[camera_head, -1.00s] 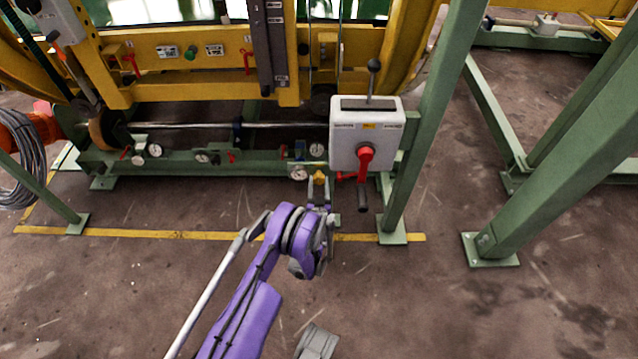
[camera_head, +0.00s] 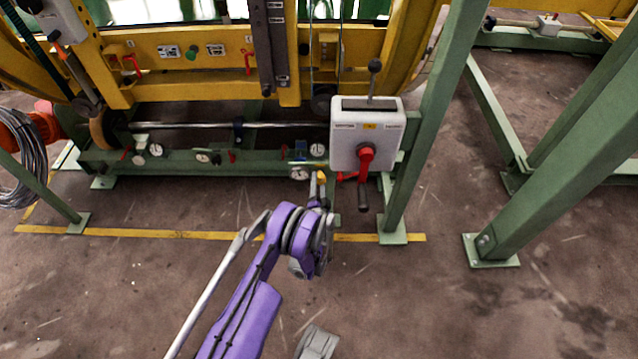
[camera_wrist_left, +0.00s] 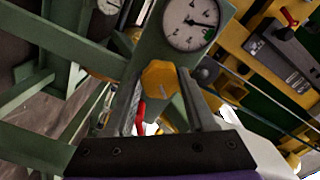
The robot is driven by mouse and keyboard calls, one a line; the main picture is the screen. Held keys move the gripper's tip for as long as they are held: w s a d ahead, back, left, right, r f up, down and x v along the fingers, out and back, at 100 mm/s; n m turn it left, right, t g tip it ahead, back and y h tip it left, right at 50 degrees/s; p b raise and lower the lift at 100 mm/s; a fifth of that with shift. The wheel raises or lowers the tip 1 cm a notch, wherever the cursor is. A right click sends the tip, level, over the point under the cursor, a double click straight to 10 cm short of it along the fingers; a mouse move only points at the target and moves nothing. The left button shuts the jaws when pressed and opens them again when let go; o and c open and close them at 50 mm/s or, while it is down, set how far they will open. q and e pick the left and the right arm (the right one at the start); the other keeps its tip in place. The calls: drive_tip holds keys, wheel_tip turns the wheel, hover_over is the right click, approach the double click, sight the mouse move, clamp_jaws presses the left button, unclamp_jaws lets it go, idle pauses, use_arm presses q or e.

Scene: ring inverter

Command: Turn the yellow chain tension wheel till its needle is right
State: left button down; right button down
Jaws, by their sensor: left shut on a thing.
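The yellow chain tension wheel (camera_wrist_left: 160,78) sits between the fingertips of my left gripper (camera_wrist_left: 163,88) in the left wrist view. The gripper is shut on it. In the head view the wheel (camera_head: 321,177) is a small yellow spot at the tip of my left gripper (camera_head: 320,184), low on the green beam. A round white gauge with a dark needle (camera_wrist_left: 192,22) is beside the wheel. Its needle points roughly right, near a small green mark at the lower right of the dial. In the head view this gauge (camera_head: 299,173) is too small to read.
A white box with a red handle (camera_head: 366,156) hangs just right of my left gripper. A green post (camera_head: 431,125) stands beyond it. More gauges (camera_head: 156,150) sit along the green beam to the left. The floor in front is mostly clear.

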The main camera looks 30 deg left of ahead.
use_arm(q)
drive_tip(key=shift+m, duration=0.7)
drive_tip(key=shift+c, duration=1.1)
unclamp_jaws()
